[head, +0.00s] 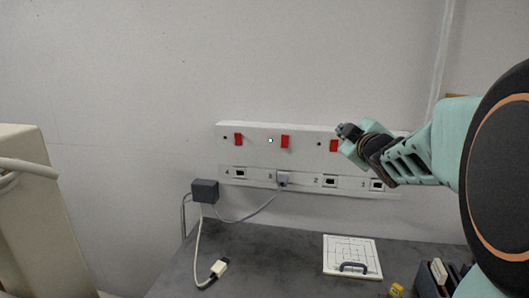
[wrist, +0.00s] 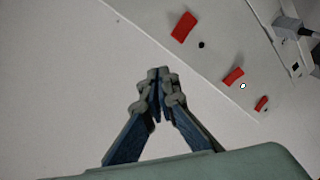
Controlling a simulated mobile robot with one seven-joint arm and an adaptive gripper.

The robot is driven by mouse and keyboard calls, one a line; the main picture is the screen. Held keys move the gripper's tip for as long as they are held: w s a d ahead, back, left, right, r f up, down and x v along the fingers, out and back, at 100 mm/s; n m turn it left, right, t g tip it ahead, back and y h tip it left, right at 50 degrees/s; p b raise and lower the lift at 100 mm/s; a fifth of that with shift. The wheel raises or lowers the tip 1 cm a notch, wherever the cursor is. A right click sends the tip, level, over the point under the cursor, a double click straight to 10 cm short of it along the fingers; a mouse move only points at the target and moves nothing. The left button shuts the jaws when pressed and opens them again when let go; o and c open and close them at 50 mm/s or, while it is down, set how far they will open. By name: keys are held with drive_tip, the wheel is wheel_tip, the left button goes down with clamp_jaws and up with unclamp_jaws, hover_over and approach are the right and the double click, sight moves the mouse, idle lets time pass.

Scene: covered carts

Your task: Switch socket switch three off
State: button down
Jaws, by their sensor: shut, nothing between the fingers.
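The white socket panel (head: 302,133) on the wall has red rocker switches in a row above sockets numbered 4 to 1 from left to right. Switch three (head: 285,142) has a lit indicator on its left; in the wrist view switch three (wrist: 232,76) has the lit dot beside it. Switch two (head: 334,146) and switch four (head: 238,139) have dark indicators. My gripper (head: 346,131) is shut and empty, in front of the panel near switch two, right of switch three. In the wrist view my gripper (wrist: 158,76) shows its fingertips together, apart from the switches. Switch one is hidden behind my gripper.
A plug (head: 283,179) sits in socket three, its cable running to a grey adapter (head: 205,191). A loose connector (head: 219,267) lies on the dark cart top (head: 265,250). A white board with a handle (head: 352,256) and a yellow block (head: 396,290) lie to the right.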

drive_tip(key=s+a+f+n+g+y+b, duration=0.1)
drive_tip(key=s+a+f+n+y, duration=0.1)
drive_tip(key=a+n+y, duration=0.2)
drive_tip(key=s+a+f+n+g+y+b, duration=0.1)
drive_tip(key=s+a+f+n+y, duration=0.1)
drive_tip(key=n, duration=0.6)
drive_tip(key=a+f+y, duration=0.1)
drive_tip(key=a+y, duration=0.1)
drive_tip(key=a, duration=0.1)
drive_tip(key=shift+a+f+y, duration=0.25)
drive_tip(key=shift+f+y, duration=0.05)
drive_tip(key=shift+w, duration=0.1)
drive_tip(key=p, duration=0.2)
approach(285, 141)
drive_tip(key=w+a+f, duration=0.1)
drive_tip(key=w+a, duration=0.3)
drive_tip(key=a, duration=0.1)
drive_tip(key=shift+w+d+f, duration=0.3)
drive_tip(key=shift+w+d, duration=0.15)
drive_tip(key=shift+w, duration=0.25)
